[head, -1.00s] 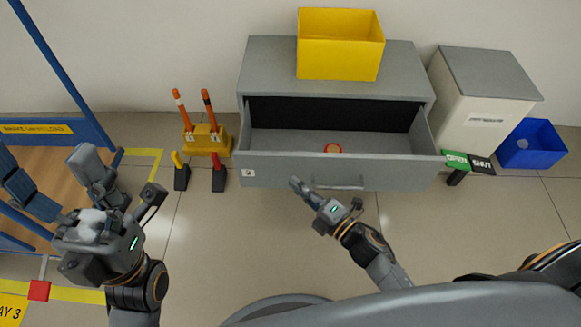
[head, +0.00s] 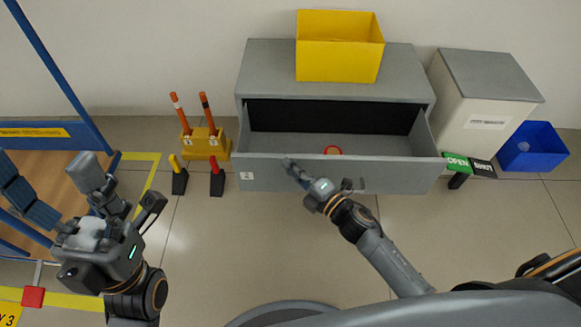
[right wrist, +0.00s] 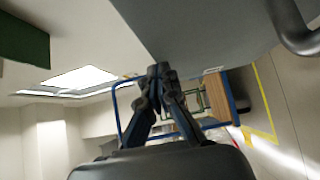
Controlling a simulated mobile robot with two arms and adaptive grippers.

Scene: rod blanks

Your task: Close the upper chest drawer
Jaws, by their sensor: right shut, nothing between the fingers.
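The grey chest (head: 330,68) stands against the wall with its upper drawer (head: 400,174) pulled out. A red ring (head: 333,150) lies inside the drawer. My right gripper (head: 289,163) is shut and empty, over the left half of the drawer front in the head view; I cannot tell whether it touches. The right wrist view shows its fingertips (right wrist: 158,70) together beside the grey drawer front (right wrist: 205,35), with part of the handle (right wrist: 298,30) at the right. The arm partly hides the drawer front. My left gripper (head: 47,168) is open, well left of the chest.
A yellow bin (head: 340,48) sits on the chest. A white cabinet (head: 480,95) and blue bin (head: 532,147) stand to the right. A yellow holder with orange batons (head: 205,144) stands left of the drawer. The floor before the chest is clear.

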